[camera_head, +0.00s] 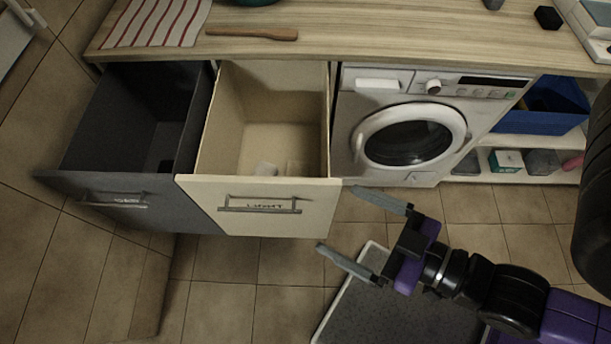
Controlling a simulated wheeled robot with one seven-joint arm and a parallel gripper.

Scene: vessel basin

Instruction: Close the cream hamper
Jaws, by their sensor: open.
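The cream hamper (310,204) is a pull-out bin under the counter, drawn well out toward me. Its front panel has a grey bar handle (260,206) and a label that seems to read "LIGHT". A few small pale items lie on its floor. My gripper (347,220) is open and empty, with its two grey fingers pointing left. It is to the right of the cream front panel. The upper fingertip shows close to the panel's right edge; I cannot tell whether they touch.
A dark grey hamper (120,190) also stands pulled out, left of the cream one. A washing machine (375,105) is to the right. A wooden counter (350,38) runs above, with a striped cloth (155,22). A grey mat (400,312) lies on the tiled floor below my gripper.

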